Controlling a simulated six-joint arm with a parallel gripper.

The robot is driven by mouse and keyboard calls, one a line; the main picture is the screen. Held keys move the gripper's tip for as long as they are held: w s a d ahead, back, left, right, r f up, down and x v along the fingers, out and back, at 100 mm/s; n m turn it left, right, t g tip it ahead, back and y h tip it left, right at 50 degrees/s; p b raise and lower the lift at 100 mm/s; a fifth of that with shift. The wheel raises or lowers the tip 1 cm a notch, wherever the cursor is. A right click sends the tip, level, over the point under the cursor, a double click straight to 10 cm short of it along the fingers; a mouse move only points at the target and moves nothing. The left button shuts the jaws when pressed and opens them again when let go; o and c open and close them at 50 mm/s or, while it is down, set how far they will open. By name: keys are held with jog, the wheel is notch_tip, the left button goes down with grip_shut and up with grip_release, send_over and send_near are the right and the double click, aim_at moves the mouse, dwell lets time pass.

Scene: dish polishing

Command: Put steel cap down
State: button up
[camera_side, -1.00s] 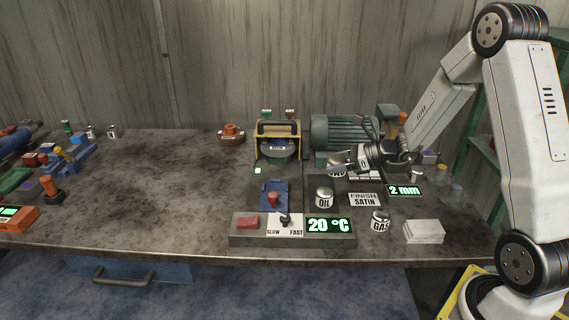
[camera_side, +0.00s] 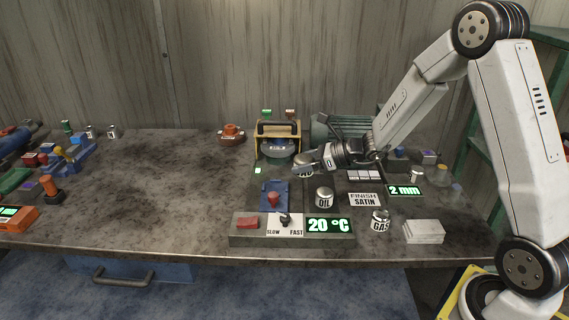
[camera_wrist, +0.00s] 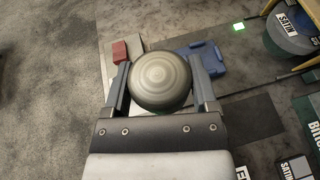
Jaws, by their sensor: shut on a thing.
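The steel cap (camera_wrist: 163,82) shows from above in the wrist view, round and grey with concentric rings. My gripper (camera_wrist: 160,72) is shut on it, with a finger on each side. In the side view my gripper (camera_side: 312,163) is over the right part of the bench, just in front of the grinder. The cap (camera_side: 304,165) shows there only in part beside the fingers, with dark lettering. I cannot tell whether its underside touches anything.
A blue switch (camera_side: 274,193) with a red knob and a steel OIL cap (camera_side: 324,197) stand in front. A steel GAS cap (camera_side: 380,221) is further right. The yellow-framed unit (camera_side: 278,143) is just behind. The left bench (camera_side: 150,190) has free room.

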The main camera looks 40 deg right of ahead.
jog(key=w+f, duration=0.3)
jog(key=w, duration=0.4)
send_over(275, 189)
jog(key=shift+s+f, duration=0.2)
jog(key=shift+f, duration=2.55)
jog(key=shift+w+f, duration=0.3)
jog(key=shift+f, duration=1.55)
jog(key=shift+f, duration=0.15)
jog(key=o, duration=1.3)
jog(key=shift+o, duration=0.2)
